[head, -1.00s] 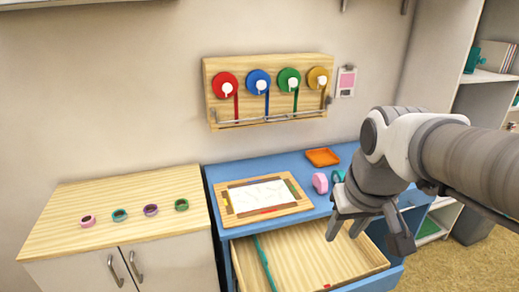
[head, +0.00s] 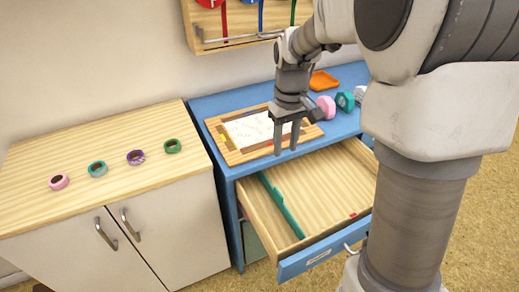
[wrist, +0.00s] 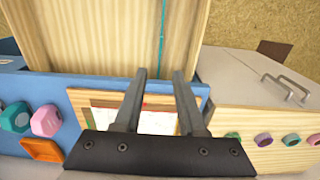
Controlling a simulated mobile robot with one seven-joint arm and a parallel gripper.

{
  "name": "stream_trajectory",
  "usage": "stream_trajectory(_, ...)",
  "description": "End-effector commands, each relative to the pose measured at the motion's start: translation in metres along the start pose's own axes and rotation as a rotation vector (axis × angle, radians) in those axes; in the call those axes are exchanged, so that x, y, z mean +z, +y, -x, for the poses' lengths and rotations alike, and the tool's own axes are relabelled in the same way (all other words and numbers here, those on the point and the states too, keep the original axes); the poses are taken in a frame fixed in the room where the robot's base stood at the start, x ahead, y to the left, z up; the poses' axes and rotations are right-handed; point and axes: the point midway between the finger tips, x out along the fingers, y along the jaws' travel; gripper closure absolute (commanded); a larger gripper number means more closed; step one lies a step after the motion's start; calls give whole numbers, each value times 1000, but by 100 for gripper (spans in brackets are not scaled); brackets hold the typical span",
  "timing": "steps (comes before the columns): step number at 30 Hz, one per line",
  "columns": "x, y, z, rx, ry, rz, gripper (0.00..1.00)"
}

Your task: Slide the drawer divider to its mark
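The blue desk's drawer (head: 297,265) stands open. Its teal divider (head: 283,207) runs front to back near the drawer's left side; it also shows in the wrist view (wrist: 163,25) as a thin strip. A small red mark (head: 353,214) is on the drawer's right part, near the front, well right of the divider. My gripper (head: 286,150) points down over the desk's front part, behind the drawer. Its fingers (wrist: 160,73) are apart with nothing between them, and they are not touching the divider.
A wooden frame with white paper (head: 262,130) lies on the desk under my gripper. An orange tray (head: 324,81), a pink dispenser (head: 326,107) and a teal one (head: 345,101) stand behind. A wooden cabinet (head: 100,150) with several tape rolls is at left.

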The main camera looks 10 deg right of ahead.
Motion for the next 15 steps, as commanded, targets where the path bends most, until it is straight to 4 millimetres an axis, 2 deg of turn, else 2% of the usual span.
stream_trajectory(1,-2,1,-8,-2,-7,4,60)
stream_trajectory(8,-5,2,-22,-4,-16,11,60)
stream_trajectory(11,-4,1,-38,-5,-18,11,60)
stream_trajectory(15,-4,1,-68,-5,-18,11,60)
